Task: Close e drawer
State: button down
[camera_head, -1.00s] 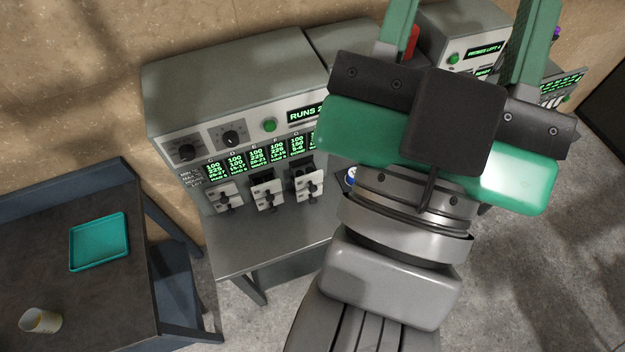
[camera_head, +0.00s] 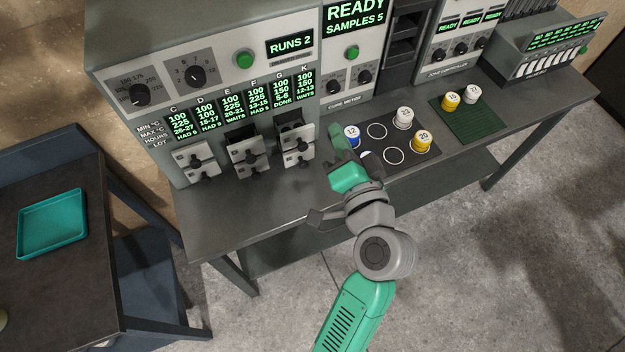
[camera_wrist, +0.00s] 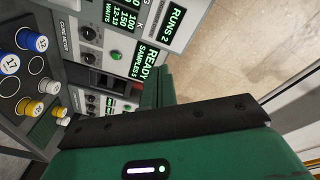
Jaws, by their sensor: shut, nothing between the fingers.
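Three pairs of small pale drawer fronts with dark handles stand in the grey cabinet below the lettered displays: a left pair (camera_head: 196,160), a middle pair (camera_head: 248,157) and a right pair (camera_head: 298,146). The E display (camera_head: 231,106) reads WAITS and is above the middle pair. The middle and right pairs show dark gaps at the top, so some drawers there stick out. Which front is the E drawer I cannot tell. My gripper (camera_head: 340,148) is shut and empty, right of the right pair, above the bench. Its green fingers also show in the wrist view (camera_wrist: 158,90).
Labelled pots, including a blue-banded one (camera_head: 352,136) and a yellow one (camera_head: 422,141), stand on a dark mat (camera_head: 398,155) close to my gripper. A green mat (camera_head: 470,122) with two pots is further right. A side table holds a teal tray (camera_head: 52,224).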

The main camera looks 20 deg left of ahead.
jog(key=s+d+f+m+g+y+b, duration=0.1)
jog(key=s+f+m+b, duration=0.15)
jog(key=f, duration=0.85)
jog(key=s+f+m+y+b, duration=0.1)
jog(key=f+m+b, duration=0.2)
jog(key=f, duration=0.8)
send_near(304, 150)
jog(key=x, duration=0.7)
jog(key=shift+r, duration=0.1)
